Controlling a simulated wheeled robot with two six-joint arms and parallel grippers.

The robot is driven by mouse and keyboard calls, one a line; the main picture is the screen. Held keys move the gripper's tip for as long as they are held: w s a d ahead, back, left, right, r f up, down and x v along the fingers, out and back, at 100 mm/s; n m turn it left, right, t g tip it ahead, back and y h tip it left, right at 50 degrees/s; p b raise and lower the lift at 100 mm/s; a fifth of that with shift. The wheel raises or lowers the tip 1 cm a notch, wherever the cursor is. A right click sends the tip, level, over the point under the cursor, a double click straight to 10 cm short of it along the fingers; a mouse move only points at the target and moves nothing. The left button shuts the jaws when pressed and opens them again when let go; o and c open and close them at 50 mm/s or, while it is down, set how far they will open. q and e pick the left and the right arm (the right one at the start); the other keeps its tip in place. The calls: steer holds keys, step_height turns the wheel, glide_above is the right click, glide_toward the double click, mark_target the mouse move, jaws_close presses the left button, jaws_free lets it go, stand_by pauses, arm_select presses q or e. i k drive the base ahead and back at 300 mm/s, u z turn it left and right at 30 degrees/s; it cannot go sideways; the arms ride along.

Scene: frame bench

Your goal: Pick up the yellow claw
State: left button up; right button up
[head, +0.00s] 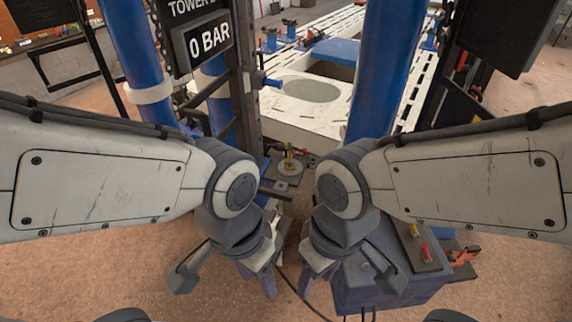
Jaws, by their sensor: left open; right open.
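A small yellow object, which looks like the yellow claw (290,161), stands on a pale round disc (290,168) in the head view, between my two arms and beyond my grippers. It is too small for its shape to be clear. My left gripper (224,280) hangs low, open and empty, its fingers pointing down, nearer to me than the claw. My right gripper (346,282) hangs beside it, also open and empty, in front of a blue-grey box. Neither gripper touches the claw.
Blue posts (383,65) rise on both sides of a slotted white frame bench (330,88). A sign reading "0 BAR" (208,38) hangs at upper left. The blue-grey box (400,285) with red-handled tools stands at lower right. Dark cables lie on the brown floor, which is open at lower left.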

mark_target(290, 155)
steer(key=u, duration=0.9)
steer(key=i, duration=0.65)
steer(key=z, duration=0.3)
